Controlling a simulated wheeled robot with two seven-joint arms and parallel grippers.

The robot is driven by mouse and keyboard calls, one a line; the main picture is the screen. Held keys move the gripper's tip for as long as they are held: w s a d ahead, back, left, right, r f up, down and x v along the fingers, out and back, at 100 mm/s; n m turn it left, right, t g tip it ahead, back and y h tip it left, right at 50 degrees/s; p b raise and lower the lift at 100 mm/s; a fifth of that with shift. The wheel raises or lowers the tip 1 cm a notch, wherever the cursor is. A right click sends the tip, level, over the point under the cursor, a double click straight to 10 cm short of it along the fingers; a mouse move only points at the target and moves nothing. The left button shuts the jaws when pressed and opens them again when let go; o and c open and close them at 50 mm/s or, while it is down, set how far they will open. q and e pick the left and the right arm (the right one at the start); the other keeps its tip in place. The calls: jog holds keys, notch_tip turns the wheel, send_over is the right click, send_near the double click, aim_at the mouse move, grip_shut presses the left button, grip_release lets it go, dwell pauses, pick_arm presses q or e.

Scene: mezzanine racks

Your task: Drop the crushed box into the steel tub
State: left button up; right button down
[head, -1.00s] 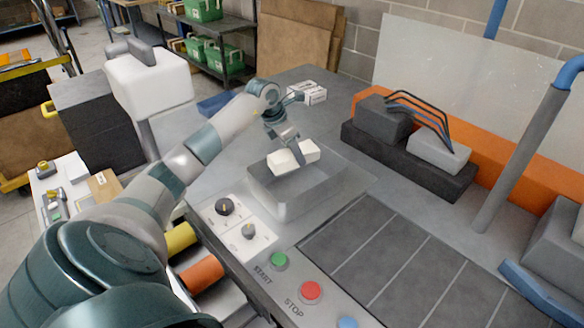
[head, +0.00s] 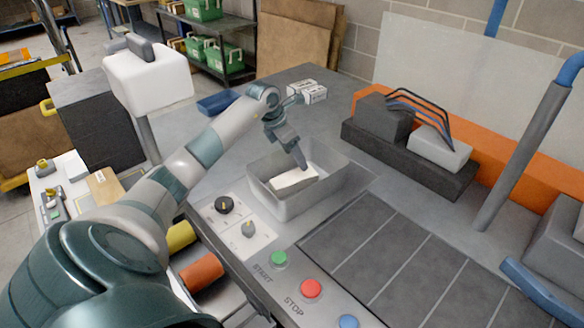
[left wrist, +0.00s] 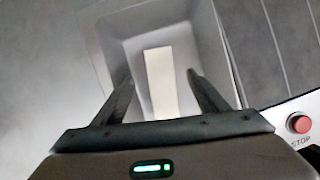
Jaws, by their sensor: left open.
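The crushed box (head: 293,180) is a pale, off-white block lying in the steel tub (head: 341,188), a grey open-topped bin on the bench. In the left wrist view the box (left wrist: 160,88) shows as a pale strip on the floor of the tub (left wrist: 218,70), between my fingers. My left gripper (head: 301,164) is over the tub, with its fingertips close to the box. In the left wrist view the left gripper (left wrist: 160,75) has its two fingers spread wide, with a gap on each side of the box. My right gripper is not in view.
Small white cartons (head: 314,92) stand at the bench's back edge. A panel with knobs (head: 247,229) and green and red buttons (head: 311,289) is in front of the tub. A dark slatted surface (head: 400,262) lies right of it.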

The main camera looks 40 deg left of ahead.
pick_arm(q)
jog(key=shift+r, duration=0.15)
jog(key=b+v, duration=0.3)
jog(key=v, duration=0.8)
jog(key=shift+s+r+b, duration=0.25)
jog(key=shift+r+b, duration=0.05)
jog(key=shift+r, duration=0.05)
jog(key=shift+f, duration=0.1)
dwell(0.5)
